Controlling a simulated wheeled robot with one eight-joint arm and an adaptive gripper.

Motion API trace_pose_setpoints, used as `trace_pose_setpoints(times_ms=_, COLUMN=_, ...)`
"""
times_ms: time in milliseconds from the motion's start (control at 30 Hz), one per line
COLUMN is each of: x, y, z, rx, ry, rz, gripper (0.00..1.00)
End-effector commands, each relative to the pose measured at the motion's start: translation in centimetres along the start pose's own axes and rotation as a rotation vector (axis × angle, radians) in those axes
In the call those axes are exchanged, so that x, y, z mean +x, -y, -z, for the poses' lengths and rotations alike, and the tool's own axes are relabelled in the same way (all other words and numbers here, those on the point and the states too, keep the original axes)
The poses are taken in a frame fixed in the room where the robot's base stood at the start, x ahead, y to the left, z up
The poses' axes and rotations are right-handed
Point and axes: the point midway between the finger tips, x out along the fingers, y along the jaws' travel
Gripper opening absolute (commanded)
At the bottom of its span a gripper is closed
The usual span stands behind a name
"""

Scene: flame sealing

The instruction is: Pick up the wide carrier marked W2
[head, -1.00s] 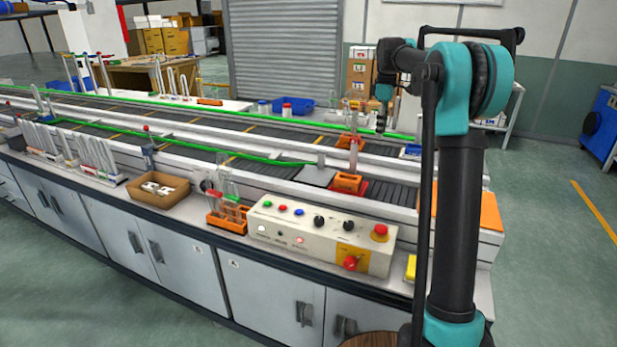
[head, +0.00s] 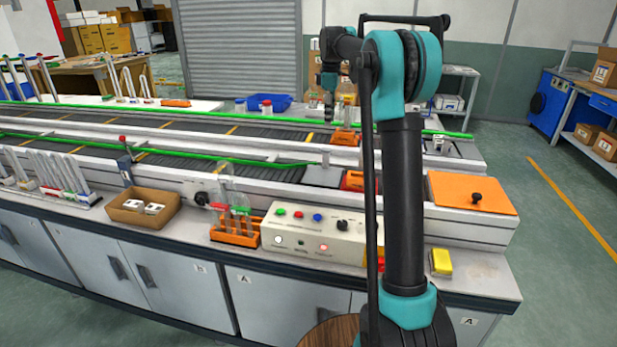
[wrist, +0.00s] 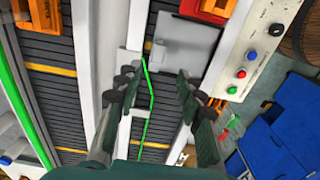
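I can read no W2 mark, so I cannot tell which carrier is the wide one. One orange carrier (head: 344,138) is on the far conveyor lane with a glass tube above it. Another orange carrier (head: 352,181) is on the near lane, partly hidden behind my arm. The wrist view shows one orange carrier (wrist: 42,14) at the top left and another (wrist: 205,9) at the top, both cut by the edge. My gripper (wrist: 152,88) is open and empty above the conveyor, with the carriers beyond its fingertips. In the head view my gripper (head: 329,107) hangs above the far lane.
A grey plate (head: 323,175) spans the near lane. A green rail (head: 215,153) runs along the lane. On the front bench are an orange tube rack (head: 236,231), a cardboard box (head: 142,207) and a control panel (head: 300,236). Open floor lies to the right.

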Motion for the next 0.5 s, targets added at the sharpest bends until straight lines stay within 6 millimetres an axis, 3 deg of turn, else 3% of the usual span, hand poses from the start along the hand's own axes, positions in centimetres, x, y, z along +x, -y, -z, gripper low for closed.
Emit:
trace_pose_setpoints(times_ms=167, x=1.7, y=0.0, z=0.0, rx=0.001, ry=0.0, rz=0.0, gripper=0.38)
trace_pose_setpoints(times_ms=500, x=8.4, y=0.0, z=0.0, rx=0.0, ry=0.0, rz=0.0, gripper=0.38)
